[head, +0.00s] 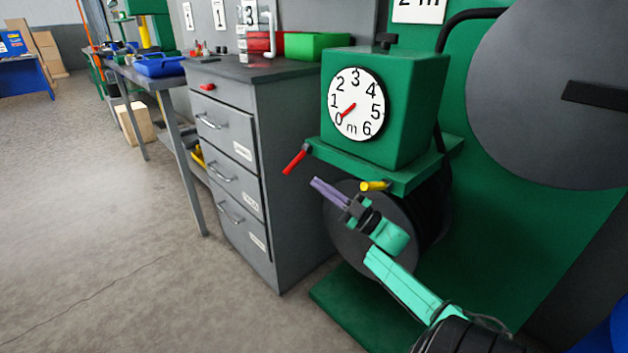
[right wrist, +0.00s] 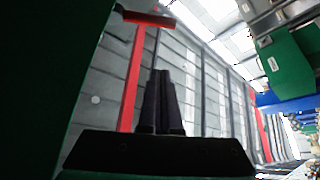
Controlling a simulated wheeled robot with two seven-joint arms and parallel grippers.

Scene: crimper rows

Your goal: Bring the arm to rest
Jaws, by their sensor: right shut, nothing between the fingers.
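My right gripper (head: 316,184) is in front of the green measuring machine (head: 385,95), below its red lever (head: 294,161) and left of its yellow handle (head: 375,186). Its fingers are together with nothing between them, pointing up and left. The right wrist view shows the closed fingers (right wrist: 161,74) pointing up the picture, beside a red T-shaped bar (right wrist: 134,70). The dial (head: 356,104) on the machine has its red needle low on the left, near 0. My left gripper is not in view.
A grey drawer cabinet (head: 228,205) stands left of the machine, with a green bin (head: 318,47) on top. A dark reel (head: 350,245) sits under the green shelf, close behind my right gripper. A large grey disc (head: 540,110) is at the right. The floor (head: 90,240) at left is clear.

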